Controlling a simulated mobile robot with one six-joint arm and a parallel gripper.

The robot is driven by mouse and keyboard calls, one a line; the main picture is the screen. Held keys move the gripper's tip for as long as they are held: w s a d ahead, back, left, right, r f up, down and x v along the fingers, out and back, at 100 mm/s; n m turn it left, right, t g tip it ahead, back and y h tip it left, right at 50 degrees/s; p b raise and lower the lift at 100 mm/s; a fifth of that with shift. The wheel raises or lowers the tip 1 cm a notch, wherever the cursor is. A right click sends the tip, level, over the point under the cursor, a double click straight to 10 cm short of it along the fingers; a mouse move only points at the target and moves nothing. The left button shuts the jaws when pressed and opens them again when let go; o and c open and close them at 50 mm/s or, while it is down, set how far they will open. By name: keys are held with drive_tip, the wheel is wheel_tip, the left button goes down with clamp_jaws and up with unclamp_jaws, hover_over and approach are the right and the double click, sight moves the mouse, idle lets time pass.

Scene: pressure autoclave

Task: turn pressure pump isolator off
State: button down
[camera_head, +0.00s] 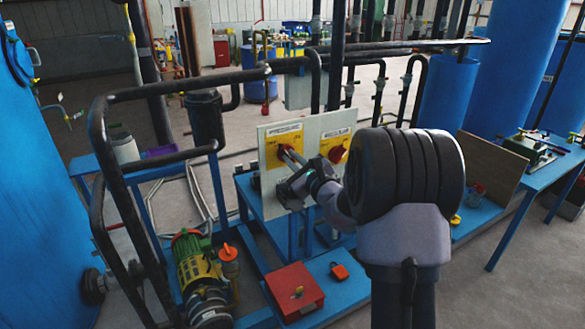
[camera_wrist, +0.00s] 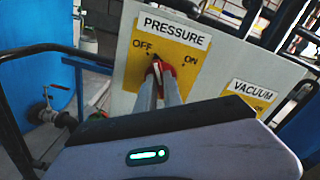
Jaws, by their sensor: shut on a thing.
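The pressure isolator is a red knob (camera_wrist: 166,69) on a yellow plate (camera_wrist: 185,58) with a "PRESSURE" label and OFF at left, ON at right. Its dark pointer tip shows above the fingers and points up, slightly toward OFF; the rest is partly hidden. In the head view the yellow pressure plate (camera_head: 289,134) is at the left of the pale panel (camera_head: 309,130). My gripper (camera_wrist: 159,75) is shut on the red knob, its two pale fingers on either side. The gripper also shows at the panel in the head view (camera_head: 286,151).
The vacuum switch plate (camera_wrist: 256,94) is right of the pressure plate; its red knob (camera_head: 337,154) shows in the head view. A black tubular rail (camera_head: 190,82) runs at the left. A red box (camera_head: 295,290) and a green-yellow motor (camera_head: 196,262) sit below the panel.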

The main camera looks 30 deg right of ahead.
drive_tip(key=shift+a+f+n+b, duration=0.1)
drive_tip(key=shift+n+b, duration=1.3)
drive_tip(key=shift+b, duration=0.05)
drive_tip(key=c, duration=1.5)
unclamp_jaws()
drive_tip(key=s, duration=0.5)
drive_tip(key=s+p, duration=0.1)
drive_tip(key=s, duration=1.1)
drive_tip(key=shift+s+d+p, duration=0.2)
drive_tip(key=shift+d+p, duration=0.1)
drive_tip(key=shift+p, duration=0.1)
